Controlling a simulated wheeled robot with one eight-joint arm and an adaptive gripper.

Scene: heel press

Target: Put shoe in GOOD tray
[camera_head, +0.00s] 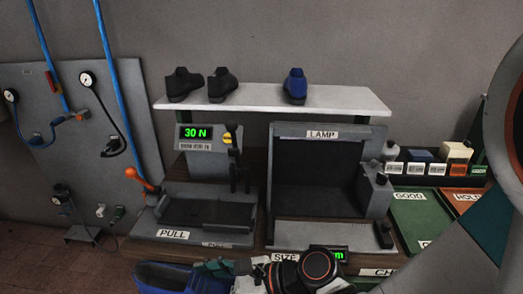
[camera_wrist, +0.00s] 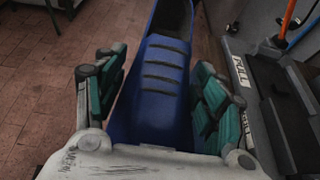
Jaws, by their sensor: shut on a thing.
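A blue shoe (camera_head: 168,278) is at the bottom left of the head view, in front of the bench and partly cut off by the frame edge. My gripper (camera_head: 215,268) is shut on it. In the wrist view the shoe (camera_wrist: 165,72) lies lengthwise between the teal finger pads of my gripper (camera_wrist: 160,65), with its dark ribs showing. The green GOOD tray (camera_head: 418,209) is on the right of the bench. The shoe is well to the left of the tray.
An orange HOLD tray (camera_head: 467,194) is beside the green one. A white shelf (camera_head: 265,100) holds two black shoes and a blue one.

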